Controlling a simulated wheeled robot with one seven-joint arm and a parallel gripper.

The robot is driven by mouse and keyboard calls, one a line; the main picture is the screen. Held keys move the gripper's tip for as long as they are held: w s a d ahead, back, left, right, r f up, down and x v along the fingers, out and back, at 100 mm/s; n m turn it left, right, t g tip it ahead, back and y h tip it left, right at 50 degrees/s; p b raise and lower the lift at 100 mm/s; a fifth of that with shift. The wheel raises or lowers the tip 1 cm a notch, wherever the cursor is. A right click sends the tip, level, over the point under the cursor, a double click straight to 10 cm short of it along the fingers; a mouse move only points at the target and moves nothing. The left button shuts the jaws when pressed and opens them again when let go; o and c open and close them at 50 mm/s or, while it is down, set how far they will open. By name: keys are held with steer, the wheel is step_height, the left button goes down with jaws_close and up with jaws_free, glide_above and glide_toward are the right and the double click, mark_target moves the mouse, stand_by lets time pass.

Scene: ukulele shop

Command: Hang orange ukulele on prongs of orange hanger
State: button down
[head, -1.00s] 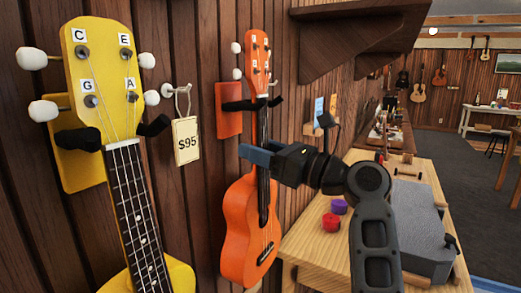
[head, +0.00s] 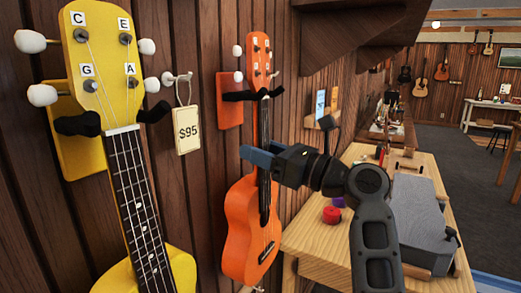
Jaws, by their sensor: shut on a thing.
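The orange ukulele (head: 247,237) hangs upright in front of the wood wall, its headstock (head: 258,60) at the top. My gripper (head: 258,156) comes from the right and is shut on its neck just above the body. The orange hanger (head: 229,104) is a plate on the wall with black prongs (head: 238,96) reaching out beside the upper neck. The neck appears to lie between the prongs, with the headstock just above them. I cannot tell whether the headstock touches the prongs.
A yellow ukulele (head: 150,268) hangs on a yellow hanger (head: 80,150) at left, with a $95 tag (head: 187,130) beside it. A wooden workbench (head: 325,240) with red and purple pots stands at right. A dark shelf (head: 345,35) juts out above.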

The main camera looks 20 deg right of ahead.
steer(key=shift+r, duration=0.1)
steer(key=shift+c, duration=2.2)
jaws_free()
steer(key=shift+s+d, duration=0.1)
steer(key=shift+p+v, duration=0.6)
steer(key=shift+v, duration=0.25)
steer(key=shift+r, duration=0.15)
steer(key=shift+p+v, duration=0.65)
steer(key=shift+v, duration=0.6)
steer(key=shift+r, duration=0.15)
steer(key=shift+s+d, duration=0.1)
steer(key=b+v, duration=0.1)
steer(key=v, duration=0.6)
steer(key=shift+s+d, duration=0.15)
steer(key=shift+s, duration=0.1)
